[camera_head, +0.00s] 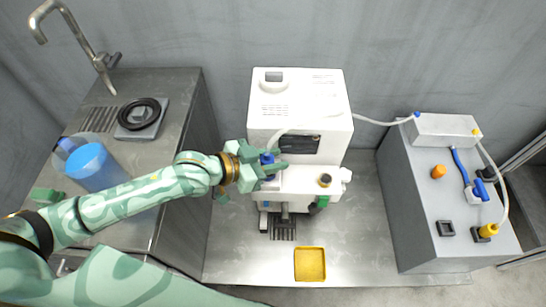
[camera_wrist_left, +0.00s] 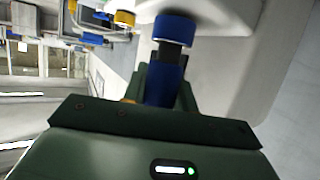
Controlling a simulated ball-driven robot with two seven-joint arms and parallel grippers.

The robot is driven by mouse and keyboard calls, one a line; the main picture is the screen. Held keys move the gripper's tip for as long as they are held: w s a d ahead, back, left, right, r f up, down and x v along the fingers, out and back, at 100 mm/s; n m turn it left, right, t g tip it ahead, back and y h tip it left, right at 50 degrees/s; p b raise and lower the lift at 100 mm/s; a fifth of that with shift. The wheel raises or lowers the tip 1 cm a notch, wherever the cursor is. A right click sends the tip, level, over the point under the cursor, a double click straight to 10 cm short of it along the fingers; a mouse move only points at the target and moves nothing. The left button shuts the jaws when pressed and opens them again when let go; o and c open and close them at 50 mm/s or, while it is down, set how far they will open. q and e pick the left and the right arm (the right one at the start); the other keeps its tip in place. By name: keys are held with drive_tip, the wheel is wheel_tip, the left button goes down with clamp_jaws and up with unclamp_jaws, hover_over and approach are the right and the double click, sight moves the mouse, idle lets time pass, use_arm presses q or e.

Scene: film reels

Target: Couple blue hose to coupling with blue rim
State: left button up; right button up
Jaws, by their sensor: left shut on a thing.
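My left gripper (camera_head: 264,166) is at the front left of the white machine (camera_head: 318,104). It is shut on the blue end of the blue hose (camera_wrist_left: 164,84), which shows between the fingers in the left wrist view. Just beyond that end is the coupling with blue rim (camera_wrist_left: 175,28), on the machine's front. In the head view the fingers hide most of this spot, and only a bit of blue (camera_head: 267,158) shows. My right gripper is not in view.
A coupling with an orange rim (camera_head: 324,180) sits right of my gripper. A yellow tray (camera_head: 310,264) lies in front of the machine. A grey console (camera_head: 422,205) at right carries a yellow hose end (camera_head: 488,231) and a blue valve handle (camera_head: 480,190). A blue jug (camera_head: 95,166) stands at left.

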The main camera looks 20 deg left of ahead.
use_arm(q)
drive_tip(key=shift+r, duration=0.1)
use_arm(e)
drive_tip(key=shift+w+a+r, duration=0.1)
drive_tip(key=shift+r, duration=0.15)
use_arm(q)
drive_tip(key=shift+f, duration=0.65)
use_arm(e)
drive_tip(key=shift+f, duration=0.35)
use_arm(q)
drive_tip(key=o, duration=0.7)
